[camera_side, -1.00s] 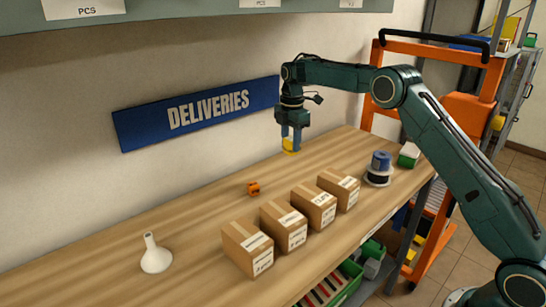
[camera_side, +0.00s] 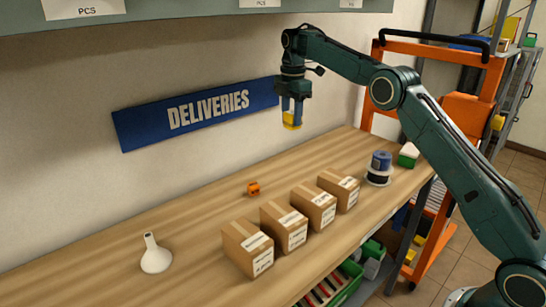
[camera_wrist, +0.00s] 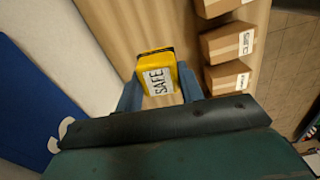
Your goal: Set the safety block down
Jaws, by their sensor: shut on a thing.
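The safety block is yellow with a white label reading "SAFE". In the wrist view the block (camera_wrist: 157,72) sits between the two blue fingers of my gripper (camera_wrist: 158,95). In the side view the yellow block (camera_side: 292,121) shows at the tips of my gripper (camera_side: 292,112), which is shut on it. The gripper points down and holds the block in the air above the back of the wooden bench (camera_side: 205,215), near the wall.
Several cardboard boxes (camera_side: 248,249) stand in a row along the bench. A blue and black spool (camera_side: 379,168) and a green-and-white item (camera_side: 408,155) are at right. Bare bench lies behind the boxes.

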